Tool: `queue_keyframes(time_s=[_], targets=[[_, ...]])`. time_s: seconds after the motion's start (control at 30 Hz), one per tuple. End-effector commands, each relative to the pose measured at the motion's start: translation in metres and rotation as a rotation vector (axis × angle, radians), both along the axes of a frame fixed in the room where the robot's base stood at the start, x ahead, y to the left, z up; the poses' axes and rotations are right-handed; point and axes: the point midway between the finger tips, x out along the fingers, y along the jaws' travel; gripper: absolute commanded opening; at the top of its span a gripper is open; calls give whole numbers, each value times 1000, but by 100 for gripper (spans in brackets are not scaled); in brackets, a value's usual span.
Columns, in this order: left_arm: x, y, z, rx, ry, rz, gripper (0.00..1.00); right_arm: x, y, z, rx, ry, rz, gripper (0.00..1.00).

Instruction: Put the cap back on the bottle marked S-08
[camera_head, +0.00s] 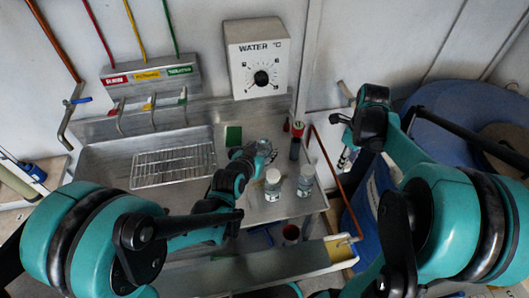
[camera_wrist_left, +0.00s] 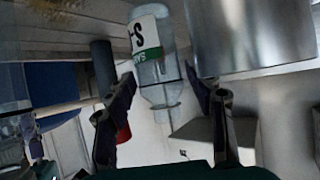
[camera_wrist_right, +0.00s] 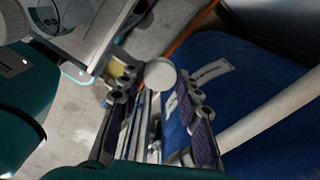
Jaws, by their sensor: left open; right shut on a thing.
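In the left wrist view a clear bottle (camera_wrist_left: 158,60) with a white and green label shows between the fingers of my left gripper (camera_wrist_left: 165,95). Its neck is bare, with no cap on it. The label reads "S-" in part; its number is hidden. The left gripper is open. In the head view this gripper (camera_head: 248,155) is beside a clear bottle (camera_head: 265,146) on the metal bench. My right gripper (camera_wrist_right: 158,90) is shut on a round white cap (camera_wrist_right: 160,74). In the head view the right gripper (camera_head: 343,118) is raised, right of the bench.
Two bottles with white caps, one (camera_head: 272,185) and another (camera_head: 305,181), stand close to the left gripper. A wire rack (camera_head: 172,165) lies in the sink at left. A dark cylinder with a red top (camera_head: 296,142) stands behind. A blue barrel (camera_head: 460,125) is at right.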

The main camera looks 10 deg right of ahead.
Motion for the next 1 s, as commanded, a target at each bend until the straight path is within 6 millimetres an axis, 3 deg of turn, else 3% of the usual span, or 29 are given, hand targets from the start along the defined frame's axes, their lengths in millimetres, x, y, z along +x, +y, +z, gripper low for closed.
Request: queue_keyframes(time_s=[0.17, 0.5, 0.53, 0.7, 0.77, 0.8, 1.0], targets=[[13, -9, -10, -1, 0, 0, 54, 0, 0, -6, 0, 0, 0, 25], [14, -9, -9, -1, 0, 0, 54, 0, 0, -5, 0, 0, 0, 25], [14, -9, -9, -1, 0, 0, 52, 0, 0, -5, 0, 0, 0, 25], [14, -9, -9, -1, 0, 0, 7, 0, 0, -5, 0, 0, 0, 25], [14, -9, -9, -1, 0, 0, 7, 0, 0, -5, 0, 0, 0, 25], [14, -9, -9, -1, 0, 0, 2, 0, 0, -5, 0, 0, 0, 25], [14, -9, -8, -1, 0, 0, 2, 0, 0, -5, 0, 0, 0, 25]])
